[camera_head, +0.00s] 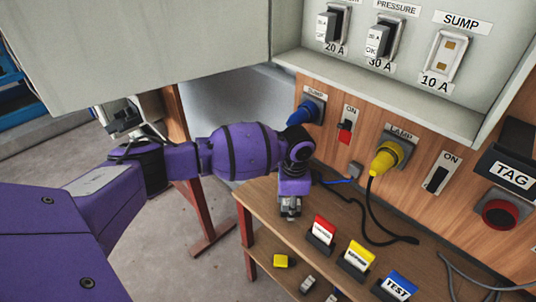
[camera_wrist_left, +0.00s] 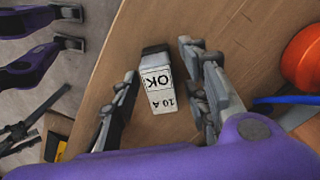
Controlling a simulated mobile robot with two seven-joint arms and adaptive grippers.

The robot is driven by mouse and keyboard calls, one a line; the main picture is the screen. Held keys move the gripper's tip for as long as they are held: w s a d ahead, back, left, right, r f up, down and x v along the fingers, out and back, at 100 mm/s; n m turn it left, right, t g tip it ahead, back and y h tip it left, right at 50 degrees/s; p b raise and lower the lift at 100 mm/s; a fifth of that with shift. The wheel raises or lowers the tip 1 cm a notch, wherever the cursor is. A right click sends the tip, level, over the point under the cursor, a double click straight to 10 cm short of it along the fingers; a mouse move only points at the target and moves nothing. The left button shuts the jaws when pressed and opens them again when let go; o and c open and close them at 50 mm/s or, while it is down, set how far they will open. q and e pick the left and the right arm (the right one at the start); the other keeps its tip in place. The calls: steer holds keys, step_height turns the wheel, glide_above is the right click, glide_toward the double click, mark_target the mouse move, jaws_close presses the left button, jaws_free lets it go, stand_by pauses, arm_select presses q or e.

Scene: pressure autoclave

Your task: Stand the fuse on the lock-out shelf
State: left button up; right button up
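The fuse (camera_wrist_left: 160,88) shows in the left wrist view, a white block with a dark end and a label reading OK and 10 A. It is over a wooden surface, between the two fingers of my left gripper (camera_wrist_left: 165,85). A gap shows on each side of it, so the fingers are apart. In the head view my left gripper (camera_head: 290,207) points down over the wooden shelf (camera_head: 263,215) below the panel; the fuse cannot be made out there. No lock-out label is readable. My right gripper is not seen.
The SUMP 10 A holder (camera_head: 446,56) is empty. Red (camera_head: 321,232), yellow (camera_head: 357,259) and blue TEST (camera_head: 398,287) cards stand on the shelf. A yellow plug (camera_head: 385,160) hangs a dark cable over it. A yellow block (camera_head: 281,261) sits lower down.

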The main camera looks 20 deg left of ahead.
arm_select(q)
steer(key=shift+w+r, duration=0.1)
steer(key=shift+r, duration=0.05)
step_height(320, 180, up, 12)
steer(key=p, duration=0.1)
stand_by(0.5)
